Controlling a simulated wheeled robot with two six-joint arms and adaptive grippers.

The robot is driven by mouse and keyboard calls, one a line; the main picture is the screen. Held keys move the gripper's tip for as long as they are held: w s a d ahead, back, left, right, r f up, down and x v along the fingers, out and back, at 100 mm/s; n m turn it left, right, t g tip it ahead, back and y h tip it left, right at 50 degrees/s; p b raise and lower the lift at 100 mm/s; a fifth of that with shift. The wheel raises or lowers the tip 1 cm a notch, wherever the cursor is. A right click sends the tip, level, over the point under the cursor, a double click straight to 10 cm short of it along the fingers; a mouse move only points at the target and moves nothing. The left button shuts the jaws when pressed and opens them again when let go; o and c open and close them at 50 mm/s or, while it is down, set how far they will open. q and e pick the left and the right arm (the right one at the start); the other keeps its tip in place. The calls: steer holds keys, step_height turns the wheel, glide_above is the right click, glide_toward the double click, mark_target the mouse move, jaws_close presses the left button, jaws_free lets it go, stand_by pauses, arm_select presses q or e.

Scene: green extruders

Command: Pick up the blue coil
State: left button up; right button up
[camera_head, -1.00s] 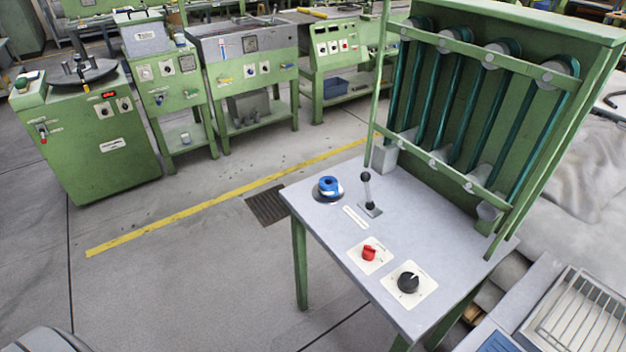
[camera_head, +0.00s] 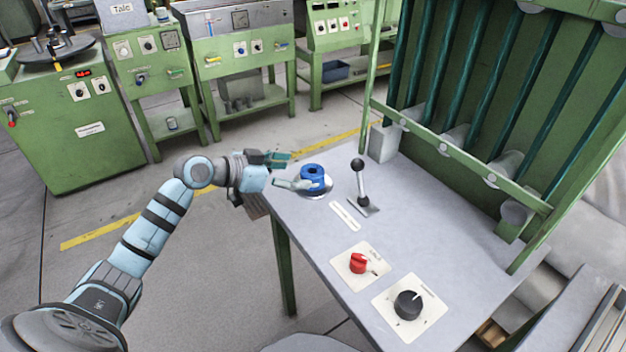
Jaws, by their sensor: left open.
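The blue coil (camera_head: 313,176) sits on a round, light-coloured base near the left edge of the grey-topped table (camera_head: 420,230). My left gripper (camera_head: 287,170) is just left of the coil at the table's edge. Its two fingers are spread apart and nothing is between them. One fingertip comes close to the coil's left side; I cannot tell whether it touches. My right gripper is not in view.
A lever with a black knob (camera_head: 359,166) stands right of the coil. A red knob (camera_head: 358,263) and a black dial (camera_head: 407,304) are nearer the front. A green rack (camera_head: 480,165) with tubes rises behind. Green machines (camera_head: 75,120) stand at the back left.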

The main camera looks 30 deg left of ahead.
mark_target(308, 172)
arm_select(q)
steer(key=b+x, duration=0.1)
steer(key=x, duration=0.5)
steer(key=shift+w+d+f, duration=0.15)
steer(key=shift+w, duration=0.25)
steer(key=c, duration=1.3)
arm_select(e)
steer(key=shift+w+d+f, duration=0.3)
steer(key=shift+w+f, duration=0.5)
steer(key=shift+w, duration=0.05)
